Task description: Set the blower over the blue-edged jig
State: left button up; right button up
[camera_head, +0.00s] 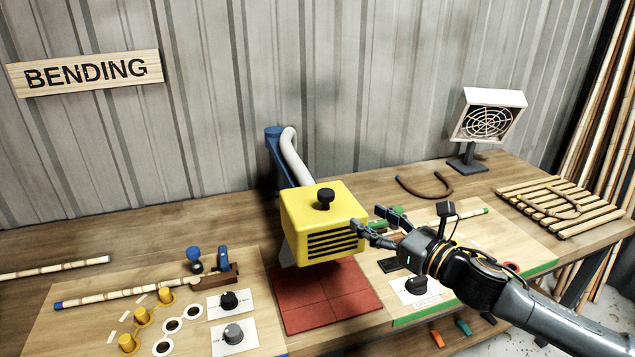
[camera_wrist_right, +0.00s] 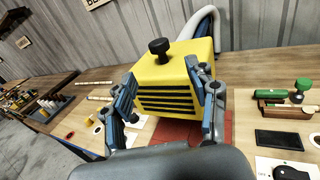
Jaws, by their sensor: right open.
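The blower (camera_head: 325,220) is a yellow box with dark slots and a black knob on top, joined to a grey hose and a blue arm. It hangs over the red mat (camera_head: 325,300), between two jig boards. The left board (camera_head: 75,325), with blue fittings and yellow pegs, appears to be the blue-edged jig; little of its edge shows. My right gripper (camera_head: 369,220) is open at the blower's right side. In the wrist view its fingers stand on either side of the blower (camera_wrist_right: 175,75); I cannot tell whether they touch it. My left gripper is not in view.
A green-edged board (camera_head: 525,240) lies to the right, partly under my right arm. A rattan rod (camera_head: 140,290) lies on the left board.

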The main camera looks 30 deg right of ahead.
aim_at(332, 195)
jog(key=w+p, duration=0.1)
jog(key=w, duration=0.3)
jog(key=w+a, duration=0.1)
jog(key=w, duration=0.2)
jog(key=w+a+p, duration=0.1)
jog(key=w, duration=0.3)
jog(key=shift+w+r+p, duration=0.3)
jog(key=shift+w+r, duration=0.05)
jog(key=shift+w+a+f, duration=0.1)
jog(key=shift+w, duration=0.35)
jog(key=shift+w+a+f, duration=0.1)
jog(key=shift+w, duration=0.35)
jog(key=shift+c, duration=0.2)
grip_shut()
